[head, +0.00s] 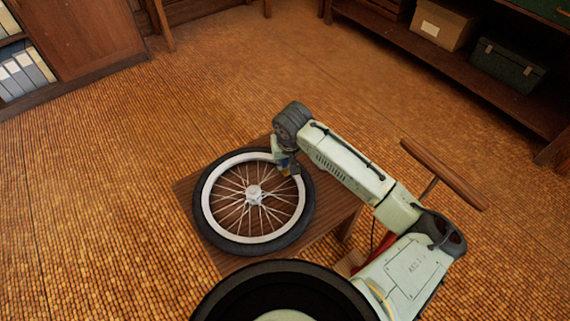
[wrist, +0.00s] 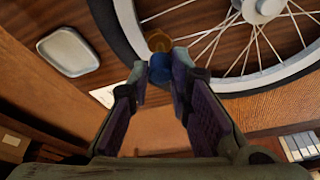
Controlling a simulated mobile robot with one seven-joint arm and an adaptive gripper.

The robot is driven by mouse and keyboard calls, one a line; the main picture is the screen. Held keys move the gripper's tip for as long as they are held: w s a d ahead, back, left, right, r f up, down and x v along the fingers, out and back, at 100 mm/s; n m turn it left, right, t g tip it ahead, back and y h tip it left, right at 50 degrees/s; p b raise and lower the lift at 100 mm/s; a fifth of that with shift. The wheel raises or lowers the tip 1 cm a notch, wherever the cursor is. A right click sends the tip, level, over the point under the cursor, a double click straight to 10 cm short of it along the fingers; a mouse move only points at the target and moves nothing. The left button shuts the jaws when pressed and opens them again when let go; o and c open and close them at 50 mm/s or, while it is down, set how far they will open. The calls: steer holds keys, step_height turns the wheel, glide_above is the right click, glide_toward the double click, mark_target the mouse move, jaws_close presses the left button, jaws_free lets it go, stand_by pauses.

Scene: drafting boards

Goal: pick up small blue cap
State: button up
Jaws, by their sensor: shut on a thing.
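The small blue cap (wrist: 161,71) sits between the two fingertips of my gripper (wrist: 160,66) in the wrist view, and the gripper is shut on it. An amber-brown round thing (wrist: 158,41) shows just beyond the cap; I cannot tell whether the two are joined. In the head view my gripper (head: 285,168) points down over the right part of a spoked wheel's rim. The cap is mostly hidden there by my gripper, and its height above the table is unclear.
The wheel (head: 207,222), with black tyre and white rim, lies flat on a low wooden table (head: 187,194). In the wrist view a pale shallow dish (wrist: 68,52) and a white flat piece (wrist: 105,95) lie beside it. Shelving (head: 440,62) stands at the back right.

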steer(key=s+a+r+b, duration=0.2)
steer(key=s+a, duration=0.8)
steer(key=s, duration=0.2)
steer(key=shift+s+r+b, duration=0.2)
steer(key=shift+s+b, duration=0.15)
steer(key=shift+b, duration=0.05)
